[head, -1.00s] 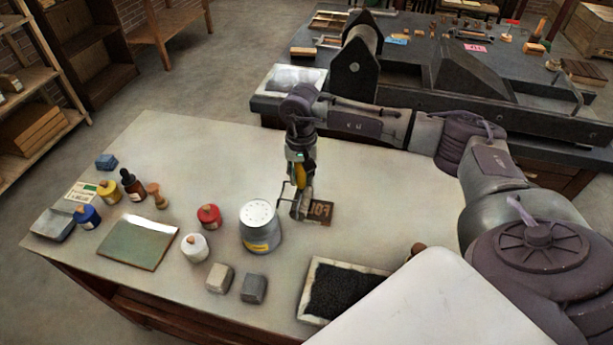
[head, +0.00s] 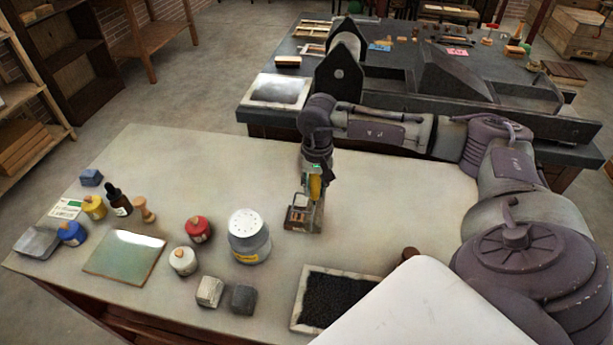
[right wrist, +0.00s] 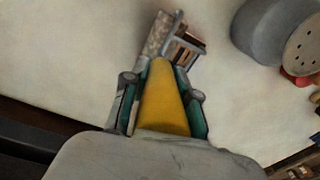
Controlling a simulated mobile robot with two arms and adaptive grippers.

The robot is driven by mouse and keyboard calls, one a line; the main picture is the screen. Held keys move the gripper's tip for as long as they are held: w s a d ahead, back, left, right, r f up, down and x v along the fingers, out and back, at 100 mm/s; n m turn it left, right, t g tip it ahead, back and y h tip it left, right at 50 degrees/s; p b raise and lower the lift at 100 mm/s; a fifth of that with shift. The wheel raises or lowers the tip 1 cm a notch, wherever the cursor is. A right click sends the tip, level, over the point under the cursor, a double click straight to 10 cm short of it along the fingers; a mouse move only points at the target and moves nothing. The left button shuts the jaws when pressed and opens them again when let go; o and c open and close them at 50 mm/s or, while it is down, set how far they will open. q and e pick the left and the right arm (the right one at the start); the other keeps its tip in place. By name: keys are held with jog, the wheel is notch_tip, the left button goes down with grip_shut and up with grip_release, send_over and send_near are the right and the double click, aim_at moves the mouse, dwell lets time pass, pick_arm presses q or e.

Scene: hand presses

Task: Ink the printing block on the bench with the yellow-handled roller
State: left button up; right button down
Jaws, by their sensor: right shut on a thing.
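My right gripper (head: 315,173) is shut on the yellow handle of the roller (head: 316,188) and holds it upright, drum end down. In the right wrist view the handle (right wrist: 163,105) lies between the gripper's fingers (right wrist: 163,112), with the grey drum beyond it. The printing block (head: 298,224) lies on the bench, partly hidden by the roller. In the right wrist view part of the brown block (right wrist: 187,50) shows beside the drum. The drum is at or just over the block; I cannot tell whether they touch. My left gripper is not in view.
On the bench (head: 385,200), a shaker can (head: 249,240) stands left of the block. A glossy slab (head: 125,258), red jar (head: 198,230), white jar (head: 183,262) and other bottles sit farther left. A tray of black grains (head: 340,300) is in front. The bench's back left is clear.

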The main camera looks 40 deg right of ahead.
jog(key=shift+s+d, duration=0.3)
jog(key=shift+s, duration=0.05)
jog(key=w+a+b, duration=0.2)
jog(key=w+a, duration=0.3)
jog(key=shift+w, duration=0.2)
dwell(0.5)
jog(key=shift+r, duration=0.2)
notch_tip(320, 180, up, 5)
jog(key=shift+f+p, duration=0.1)
jog(key=shift+p, duration=1.05)
jog(key=shift+f, duration=0.2)
jog(key=shift+f+b, duration=1.9)
jog(key=shift+f, duration=0.15)
jog(key=shift+f+b, duration=0.35)
